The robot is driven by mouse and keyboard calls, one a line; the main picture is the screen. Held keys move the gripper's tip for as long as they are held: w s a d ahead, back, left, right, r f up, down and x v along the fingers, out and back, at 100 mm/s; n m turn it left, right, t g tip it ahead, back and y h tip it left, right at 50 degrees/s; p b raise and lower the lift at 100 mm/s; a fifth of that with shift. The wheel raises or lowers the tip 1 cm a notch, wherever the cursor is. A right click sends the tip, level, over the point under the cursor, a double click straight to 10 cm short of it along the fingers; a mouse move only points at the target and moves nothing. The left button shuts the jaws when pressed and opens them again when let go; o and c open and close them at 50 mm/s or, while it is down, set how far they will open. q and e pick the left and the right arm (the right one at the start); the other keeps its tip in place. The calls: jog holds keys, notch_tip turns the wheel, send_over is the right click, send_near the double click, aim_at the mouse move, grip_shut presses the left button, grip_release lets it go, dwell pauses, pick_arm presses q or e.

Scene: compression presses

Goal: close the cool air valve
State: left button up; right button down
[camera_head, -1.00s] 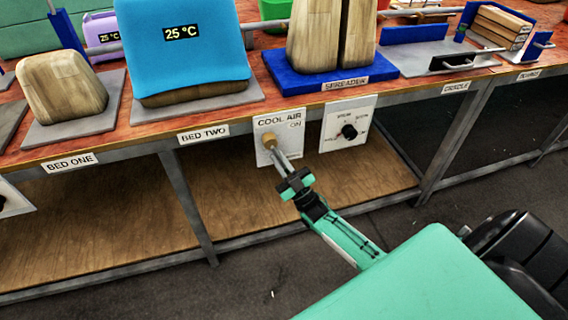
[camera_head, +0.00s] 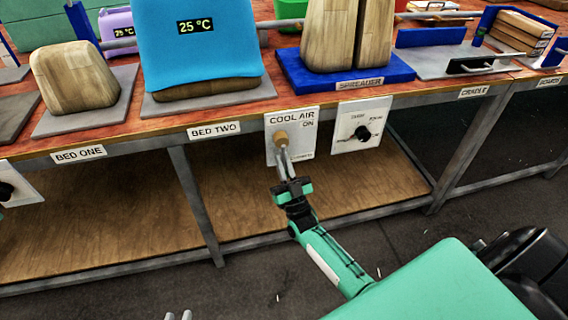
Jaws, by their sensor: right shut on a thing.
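The cool air valve is a white panel (camera_head: 306,127) marked "COOL AIR" and "ON", fixed under the bench edge, with a small tan knob (camera_head: 280,138). Smaller lettering low on the panel is partly hidden and unreadable. My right gripper (camera_head: 283,150) reaches up from below, and its grey fingers are shut on the knob, covering its lower part. The knob's exact turn angle is hard to tell. My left gripper (camera_head: 179,316) shows only as two grey fingertips at the bottom edge, a little apart, with nothing visible between them.
Right of the valve is a white dial panel (camera_head: 345,143) with a black knob. A bench leg (camera_head: 196,205) stands to the left. On the bench are a blue block reading 25 °C (camera_head: 200,55) and a wooden spreader (camera_head: 330,35). The lower shelf (camera_head: 100,222) is bare.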

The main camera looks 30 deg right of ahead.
jog(key=c, duration=1.5)
grip_release()
pick_arm(q)
jog(key=shift+d+r+t+b, duration=0.15)
jog(key=shift+d+t+b, duration=0.15)
jog(key=shift+t, duration=0.1)
pick_arm(e)
jog(key=v, duration=1.4)
jog(key=shift+w+a, duration=0.1)
pick_arm(q)
jog(key=shift+r, duration=0.1)
